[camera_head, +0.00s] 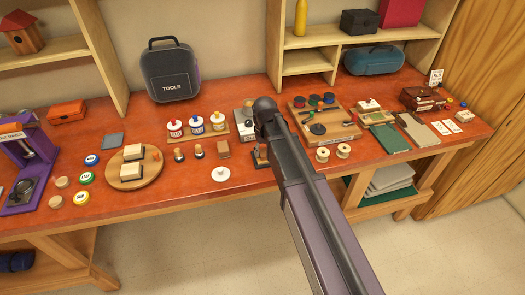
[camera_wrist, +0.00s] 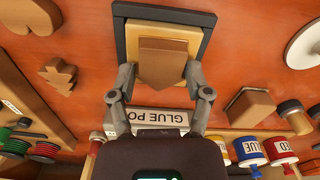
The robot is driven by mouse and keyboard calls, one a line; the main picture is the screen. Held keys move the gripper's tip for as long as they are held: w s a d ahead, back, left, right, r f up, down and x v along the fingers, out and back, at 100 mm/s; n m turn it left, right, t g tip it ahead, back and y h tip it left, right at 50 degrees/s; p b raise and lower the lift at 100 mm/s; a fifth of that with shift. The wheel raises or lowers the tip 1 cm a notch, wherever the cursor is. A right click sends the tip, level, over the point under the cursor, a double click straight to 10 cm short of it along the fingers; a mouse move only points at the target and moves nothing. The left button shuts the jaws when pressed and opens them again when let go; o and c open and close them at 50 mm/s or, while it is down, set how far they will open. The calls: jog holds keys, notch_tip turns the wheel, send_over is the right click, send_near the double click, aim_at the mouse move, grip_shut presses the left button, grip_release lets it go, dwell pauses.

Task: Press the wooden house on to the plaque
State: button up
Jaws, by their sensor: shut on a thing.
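The wooden house (camera_wrist: 163,62), a brown block with a pointed roof end, sits between the two fingers of my gripper (camera_wrist: 162,78) in the wrist view. My gripper is shut on the house by its sides. The plaque, a tan board (camera_wrist: 188,33) with a dark frame, lies beyond the house, which overlaps it in the picture. I cannot tell whether they touch. In the head view my arm hides the house and my fingers; only a small part near the worktop (camera_head: 262,157) shows beside the arm.
A heart shape (camera_wrist: 39,15) and a tree shape (camera_wrist: 58,76) lie left of the plaque in the wrist view. A glue label (camera_wrist: 160,120), a brown block (camera_wrist: 250,107) and several bottles (camera_wrist: 249,150) stand close by. A white disc (camera_head: 220,174) lies near the front edge.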

aim_at(264, 151)
jog(key=o, duration=0.8)
jog(key=shift+r+p, duration=3.5)
jog(key=shift+w, duration=0.1)
jog(key=s+d+m, duration=0.1)
jog(key=s+d, duration=0.3)
jog(key=d, duration=0.2)
jog(key=s+d+m, duration=0.2)
jog(key=s+d, duration=0.3)
jog(key=d, duration=0.1)
jog(key=s+d+m, duration=0.2)
jog(key=s+d, duration=0.2)
jog(key=d, duration=0.2)
jog(key=shift+s+d, duration=0.3)
jog(key=shift+d, duration=0.05)
